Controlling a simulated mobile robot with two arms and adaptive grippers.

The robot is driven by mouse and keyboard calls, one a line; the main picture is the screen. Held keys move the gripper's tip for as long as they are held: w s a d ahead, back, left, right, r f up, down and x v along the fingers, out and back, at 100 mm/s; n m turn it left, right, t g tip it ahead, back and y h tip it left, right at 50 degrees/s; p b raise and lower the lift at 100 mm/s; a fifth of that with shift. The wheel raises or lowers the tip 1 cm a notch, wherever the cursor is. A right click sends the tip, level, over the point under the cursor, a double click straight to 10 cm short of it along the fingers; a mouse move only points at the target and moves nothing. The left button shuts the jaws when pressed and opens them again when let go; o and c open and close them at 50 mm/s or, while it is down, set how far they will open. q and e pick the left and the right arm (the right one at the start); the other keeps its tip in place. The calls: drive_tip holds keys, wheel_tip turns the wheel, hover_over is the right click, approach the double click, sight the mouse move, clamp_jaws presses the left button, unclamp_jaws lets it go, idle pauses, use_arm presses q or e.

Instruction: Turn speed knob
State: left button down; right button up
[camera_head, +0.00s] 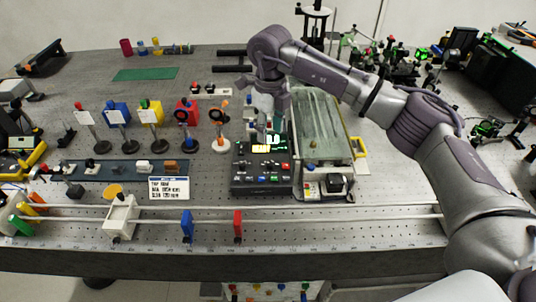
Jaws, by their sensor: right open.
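A dark control box (262,183) stands right of the middle of the bench. It has a lit yellow display (261,149), small coloured buttons and small dark knobs on its face. Which knob is the speed knob is too small to tell. My right arm comes in from the right, bends over, and points its gripper (269,134) down at the back edge of the box. The gripper is open and appears empty. Its fingertips hide part of the box's upper area, and I cannot tell if they touch it. My left gripper is not in view.
A glass-topped unit (318,130) stands right beside the box. Several mounted optics and coloured blocks stand to the left. A white label card (169,188) sits left of the box. A long rail (320,213) with a red holder (238,225) and a blue holder (187,226) runs in front.

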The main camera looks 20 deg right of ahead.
sight(270, 163)
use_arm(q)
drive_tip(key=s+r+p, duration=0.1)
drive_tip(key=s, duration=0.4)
use_arm(e)
drive_tip(key=f, duration=0.3)
drive_tip(key=shift+s+f, duration=0.25)
drive_tip(key=shift+f, duration=0.05)
drive_tip(key=shift+w+f+p, duration=0.2)
drive_tip(key=shift+f+p, duration=0.2)
drive_tip(key=shift+f, duration=0.7)
drive_tip(key=f+p, duration=0.1)
drive_tip(key=f, duration=0.3)
drive_tip(key=shift+w+f, duration=0.15)
drive_tip(key=shift+w, duration=0.05)
drive_tip(key=shift+f, duration=0.8)
drive_tip(key=shift+c, duration=0.3)
drive_tip(key=c, duration=0.8)
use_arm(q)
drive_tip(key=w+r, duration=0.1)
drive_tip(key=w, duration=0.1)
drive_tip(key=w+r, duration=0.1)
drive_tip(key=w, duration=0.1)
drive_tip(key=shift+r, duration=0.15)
use_arm(e)
clamp_jaws()
